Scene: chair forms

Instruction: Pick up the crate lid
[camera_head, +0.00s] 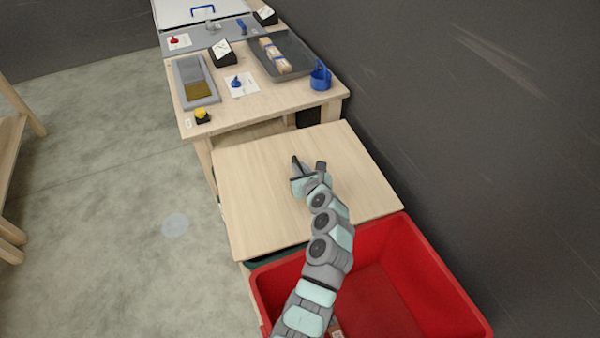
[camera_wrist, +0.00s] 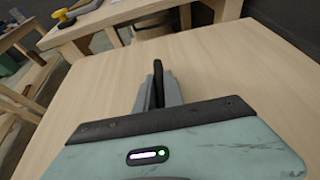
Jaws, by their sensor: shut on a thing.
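The crate lid (camera_head: 255,195) is a broad, pale wooden board. It lies over a dark green crate (camera_head: 278,257), and only a strip of the crate's rim shows below the lid's front edge. The lid (camera_wrist: 245,75) fills most of the wrist view. My gripper (camera_head: 309,166) is over the middle of the lid, reaching in from the front. In the wrist view, its fingers (camera_wrist: 157,90) are close together around a narrow dark upright piece at the lid's surface. My gripper hides most of that piece. I cannot tell whether the lid is raised from the crate.
A red bin (camera_head: 375,285) stands in front, under my arm. A wooden table (camera_head: 255,108) behind the lid holds a grey tray (camera_head: 289,45), a blue cup (camera_head: 320,77) and a yellow button (camera_head: 202,116). A dark wall runs along the right; open floor lies left.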

